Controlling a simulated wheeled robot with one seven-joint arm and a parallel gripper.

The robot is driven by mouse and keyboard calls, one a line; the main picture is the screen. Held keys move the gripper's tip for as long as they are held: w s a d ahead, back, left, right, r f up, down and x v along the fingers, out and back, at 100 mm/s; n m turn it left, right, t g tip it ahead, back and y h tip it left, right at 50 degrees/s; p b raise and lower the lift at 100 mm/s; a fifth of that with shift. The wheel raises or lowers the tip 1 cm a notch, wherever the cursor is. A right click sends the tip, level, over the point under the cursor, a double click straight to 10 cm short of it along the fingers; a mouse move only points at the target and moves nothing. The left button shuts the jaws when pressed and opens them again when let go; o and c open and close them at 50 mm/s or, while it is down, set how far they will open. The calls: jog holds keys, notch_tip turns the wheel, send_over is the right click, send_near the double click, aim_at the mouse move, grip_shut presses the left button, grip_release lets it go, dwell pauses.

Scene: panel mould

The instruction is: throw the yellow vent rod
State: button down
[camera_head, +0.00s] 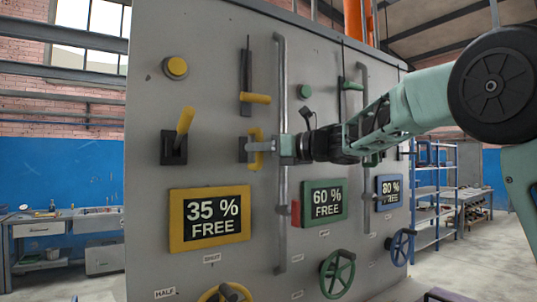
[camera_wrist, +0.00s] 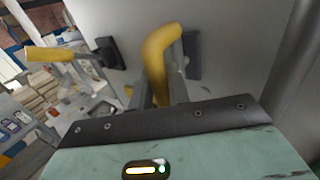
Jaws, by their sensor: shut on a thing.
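The yellow vent rod (camera_head: 254,158) shows as a bent yellow handle on a dark mount on the grey panel (camera_head: 215,60), left of a vertical grey pipe. In the wrist view its yellow bent grip (camera_wrist: 158,48) stands up between my fingers. My gripper (camera_head: 272,147) reaches in from the right, across the pipe, and is shut on the handle; it also shows in the wrist view (camera_wrist: 163,95). The fingers hide part of the handle. No label by it is readable.
A yellow-gripped slot lever (camera_head: 255,98) sits just above; a yellow toggle lever (camera_head: 184,121) and a yellow button (camera_head: 176,67) are left. The grey pipe (camera_head: 281,215) runs close to my gripper. Display plates (camera_head: 210,238) and handwheels (camera_head: 337,274) sit below.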

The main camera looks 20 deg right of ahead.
jog(key=shift+w+a, duration=0.1)
jog(key=shift+w, duration=0.45)
jog(key=shift+r, duration=0.1)
jog(key=c, duration=1.5)
grip_release()
jog(key=shift+w, duration=0.1)
jog(key=shift+o, duration=0.6)
jog(key=shift+w, duration=0.1)
jog(key=b+v, duration=0.7)
jog(key=v, duration=1)
jog(key=shift+s+b, duration=0.3)
